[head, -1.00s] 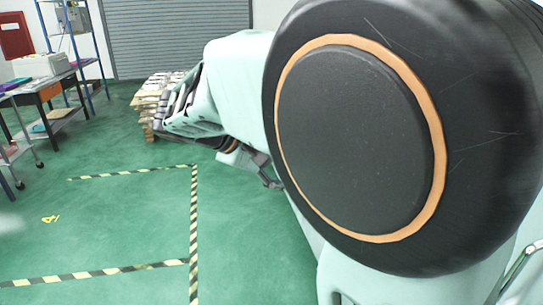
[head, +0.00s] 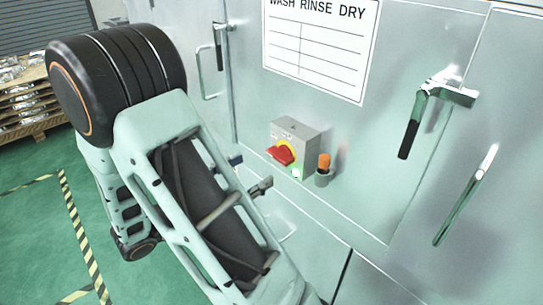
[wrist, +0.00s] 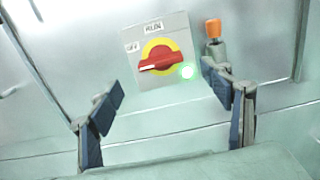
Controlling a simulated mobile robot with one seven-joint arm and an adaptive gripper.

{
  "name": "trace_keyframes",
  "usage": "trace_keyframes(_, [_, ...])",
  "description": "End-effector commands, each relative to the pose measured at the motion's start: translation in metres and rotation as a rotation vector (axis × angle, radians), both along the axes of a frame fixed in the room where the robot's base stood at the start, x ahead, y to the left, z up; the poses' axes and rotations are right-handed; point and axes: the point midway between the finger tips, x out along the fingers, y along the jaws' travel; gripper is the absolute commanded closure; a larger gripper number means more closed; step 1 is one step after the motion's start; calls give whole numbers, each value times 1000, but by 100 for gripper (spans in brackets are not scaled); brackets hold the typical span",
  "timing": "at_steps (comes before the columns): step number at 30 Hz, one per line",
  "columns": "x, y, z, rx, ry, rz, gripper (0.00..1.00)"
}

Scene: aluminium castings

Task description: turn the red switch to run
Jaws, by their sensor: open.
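The red switch (head: 282,154) is a red handle on a yellow disc on a grey box on the metal cabinet front. In the wrist view the red handle (wrist: 160,63) lies nearly level, its white-marked end to the left, on the side of a label that seems to read OFF. Another label (wrist: 153,27), seemingly RUN, is above the disc. My gripper (head: 250,174) is open and empty in front of the box. In the wrist view its fingers (wrist: 163,82) are spread left and right below the switch, apart from it.
A green lamp (wrist: 188,72) glows beside the switch. An orange-topped part (head: 323,165) in a holder sticks out right of the box. A door handle (head: 413,122) is farther right and a sign (head: 320,50) hangs above. A loaded pallet (head: 28,100) stands far left.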

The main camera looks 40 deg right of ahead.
Motion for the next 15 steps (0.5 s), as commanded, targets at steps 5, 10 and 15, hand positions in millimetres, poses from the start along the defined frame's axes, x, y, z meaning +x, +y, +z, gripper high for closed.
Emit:
trace_keyframes(5, [2, -37, 0, 0, -3, -7, 28])
trace_keyframes(10, [4, -64, 0, 1, -3, -4, 28])
trace_keyframes(15, [6, -78, 0, 1, -4, -4, 28])
